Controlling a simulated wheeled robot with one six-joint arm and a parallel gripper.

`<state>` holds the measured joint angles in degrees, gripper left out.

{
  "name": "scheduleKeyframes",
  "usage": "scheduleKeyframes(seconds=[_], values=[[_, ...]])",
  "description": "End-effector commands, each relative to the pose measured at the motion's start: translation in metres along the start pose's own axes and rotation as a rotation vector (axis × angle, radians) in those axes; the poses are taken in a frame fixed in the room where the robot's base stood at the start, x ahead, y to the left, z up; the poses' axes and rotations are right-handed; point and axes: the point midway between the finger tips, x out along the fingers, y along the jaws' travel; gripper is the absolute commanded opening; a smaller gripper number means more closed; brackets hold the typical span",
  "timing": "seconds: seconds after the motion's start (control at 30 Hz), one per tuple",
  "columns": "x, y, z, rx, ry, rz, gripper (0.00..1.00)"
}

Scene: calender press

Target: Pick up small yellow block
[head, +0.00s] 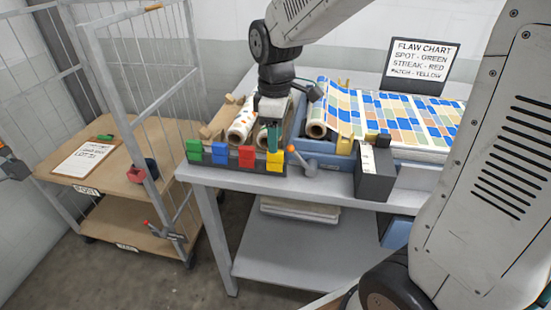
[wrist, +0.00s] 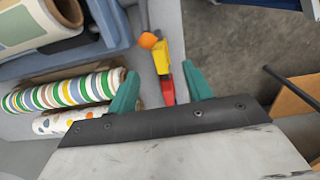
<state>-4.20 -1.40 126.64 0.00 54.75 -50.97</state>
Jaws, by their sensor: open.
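The small yellow block (head: 275,163) stands at the right end of a dark rack on the table's front edge. It also shows in the wrist view (wrist: 161,57), ahead of and between the open fingers. A red block (head: 246,157) stands to its left in the head view. My gripper (head: 272,146) is above the yellow block, fingers pointing down. In the wrist view my gripper (wrist: 159,72) has its teal fingers spread, with nothing held; the red block (wrist: 168,92) lies between them. The exact height above the block is hard to tell.
Blue (head: 219,154) and green (head: 194,151) blocks stand farther left on the rack. An orange-knobbed lever (head: 300,160) is close to the yellow block's right. Patterned rolls (head: 243,120) lie behind. A dark box (head: 374,180) stands right; a wire cart (head: 120,150) stands left.

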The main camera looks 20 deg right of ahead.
Motion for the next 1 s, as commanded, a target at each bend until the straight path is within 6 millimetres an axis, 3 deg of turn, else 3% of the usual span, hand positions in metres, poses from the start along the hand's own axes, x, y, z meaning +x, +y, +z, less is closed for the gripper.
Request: scheduleKeyframes(seconds=[0.47,0.77,0.93,1.0], values=[[0.063,-0.001,0.000,0.003,-0.002,-0.003,0.50],[0.068,-0.001,-0.001,0.003,0.000,0.000,0.50],[0.068,-0.001,-0.001,0.003,0.000,0.000,0.06],[0.068,-0.001,-0.001,0.003,0.000,0.000,0.03]])
